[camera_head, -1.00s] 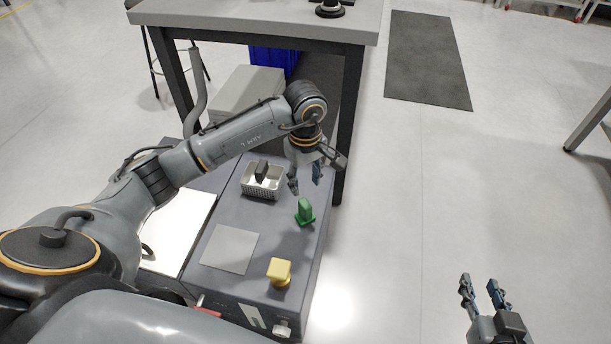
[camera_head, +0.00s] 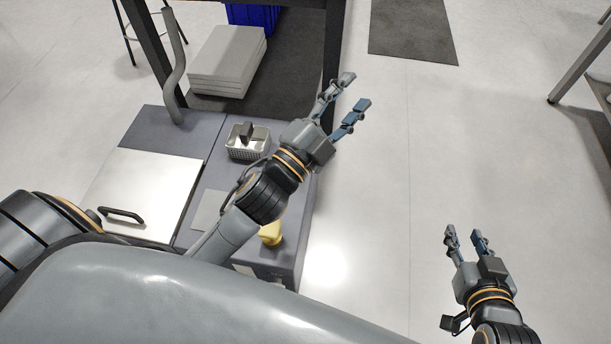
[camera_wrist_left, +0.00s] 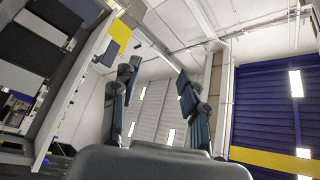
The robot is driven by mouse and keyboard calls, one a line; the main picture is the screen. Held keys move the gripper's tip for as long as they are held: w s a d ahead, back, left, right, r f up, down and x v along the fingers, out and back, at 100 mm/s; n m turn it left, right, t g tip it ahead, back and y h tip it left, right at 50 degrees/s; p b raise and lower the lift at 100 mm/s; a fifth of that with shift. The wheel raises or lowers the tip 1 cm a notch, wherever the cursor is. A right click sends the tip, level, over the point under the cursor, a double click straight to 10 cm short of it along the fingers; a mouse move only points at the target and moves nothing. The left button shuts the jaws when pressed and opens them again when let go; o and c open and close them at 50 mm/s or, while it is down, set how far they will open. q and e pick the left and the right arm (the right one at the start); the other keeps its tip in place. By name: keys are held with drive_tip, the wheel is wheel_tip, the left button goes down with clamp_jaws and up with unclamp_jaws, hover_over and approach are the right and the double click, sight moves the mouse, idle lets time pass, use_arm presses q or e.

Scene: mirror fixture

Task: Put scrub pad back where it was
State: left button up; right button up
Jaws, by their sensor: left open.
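My left gripper (camera_head: 354,92) is open and empty, with its fingers spread past the right edge of the grey cabinet. In the left wrist view its open fingers (camera_wrist_left: 158,80) have nothing between them. My right gripper (camera_head: 464,232) is open and empty over the floor at the lower right. A dark block (camera_head: 247,131) stands in a small metal basket (camera_head: 250,152) on the cabinet top. A yellow piece (camera_head: 270,234) stands near the front, partly behind my left arm. The green piece seen earlier is hidden. I cannot tell which of these is the scrub pad.
The cabinet top (camera_head: 208,182) has a light grey square plate (camera_head: 207,208), partly covered by my arm. A white panel with a dark handle (camera_head: 122,214) is on the left. A table leg (camera_head: 333,45) stands behind the gripper.

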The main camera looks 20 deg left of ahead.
use_arm(q)
drive_tip(key=s+a+f+n+g+y, duration=0.2)
drive_tip(key=s+f+n+g, duration=0.2)
drive_tip(key=f+n, duration=0.2)
drive_tip(key=s+a+f+n+g+y, duration=0.1)
drive_tip(key=s+f+n+g, duration=0.3)
drive_tip(key=f, duration=0.5)
drive_tip(key=a+n, duration=0.1)
drive_tip(key=n, duration=0.1)
drive_tip(key=shift+s+f+n+y, duration=0.25)
drive_tip(key=shift+f+n+y, duration=0.1)
drive_tip(key=shift+n+y, duration=0.05)
